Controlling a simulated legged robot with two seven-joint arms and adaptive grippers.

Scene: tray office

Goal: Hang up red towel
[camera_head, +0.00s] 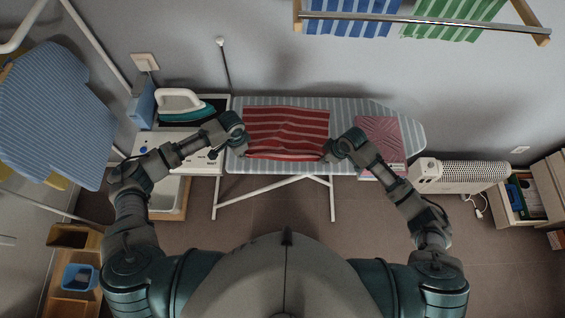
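The red towel (287,132), with pale stripes, lies spread on the striped ironing board (345,108). My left gripper (241,150) is at the towel's lower left corner, and my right gripper (327,154) is at its lower right corner. Both fingertips are small and partly hidden by my own wrists, so I cannot tell whether either is open or shut on the cloth. A metal rail (420,19) on wooden brackets is on the wall at the top right. A blue striped towel (350,26) and a green striped towel (450,30) hang there.
A teal and white iron (183,106) stands left of the towel. A folded pink patterned cloth (380,137) lies on the board's right part. A white heater (460,176) stands right of the board. Another blue striped board (50,110) stands at the left.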

